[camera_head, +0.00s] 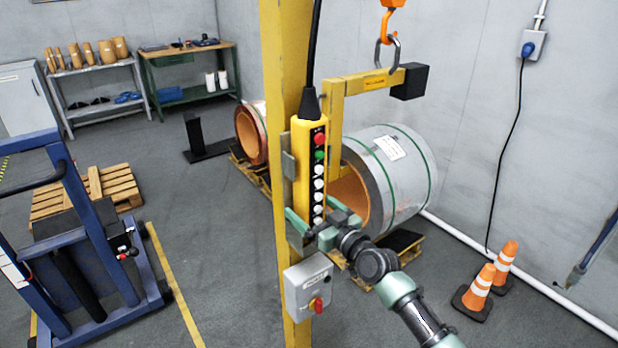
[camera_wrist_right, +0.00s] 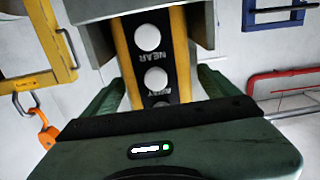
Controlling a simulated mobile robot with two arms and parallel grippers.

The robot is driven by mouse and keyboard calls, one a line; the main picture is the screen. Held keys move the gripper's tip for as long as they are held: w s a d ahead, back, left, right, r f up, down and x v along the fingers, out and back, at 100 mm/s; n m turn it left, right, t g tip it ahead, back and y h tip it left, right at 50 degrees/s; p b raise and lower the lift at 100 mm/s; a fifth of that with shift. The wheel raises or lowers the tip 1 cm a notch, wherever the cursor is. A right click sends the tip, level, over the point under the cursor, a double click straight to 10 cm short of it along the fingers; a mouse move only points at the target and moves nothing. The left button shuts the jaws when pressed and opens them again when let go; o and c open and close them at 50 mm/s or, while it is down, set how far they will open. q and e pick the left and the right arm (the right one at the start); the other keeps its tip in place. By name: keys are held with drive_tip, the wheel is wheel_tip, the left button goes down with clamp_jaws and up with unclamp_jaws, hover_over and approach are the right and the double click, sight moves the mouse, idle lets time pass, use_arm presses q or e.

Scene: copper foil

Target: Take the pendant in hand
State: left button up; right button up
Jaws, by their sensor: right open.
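The pendant (camera_head: 311,165) is an upright yellow control box with a red, a green and several white buttons. It sits against the yellow post (camera_head: 275,120) in a grey holder, with a black cable rising from its top. My right gripper (camera_head: 312,222) is open at the pendant's lower end, its green fingers around it. In the right wrist view the pendant (camera_wrist_right: 152,55) stands between the two spread fingers (camera_wrist_right: 163,85), with small gaps visible. Contact cannot be told. My left gripper is not in view.
A grey switch box (camera_head: 308,287) with a red knob is on the post below my gripper. A yellow lifting hook (camera_head: 362,82) and a wrapped coil (camera_head: 405,175) are behind. Orange cones (camera_head: 480,288) stand at right. A blue stacker (camera_head: 85,235) is at left.

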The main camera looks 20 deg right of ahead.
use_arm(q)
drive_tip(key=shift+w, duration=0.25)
use_arm(e)
drive_tip(key=shift+c, duration=1.2)
drive_tip(key=c, duration=1.5)
drive_tip(key=shift+r, duration=0.15)
clamp_jaws()
drive_tip(key=shift+r, duration=0.1)
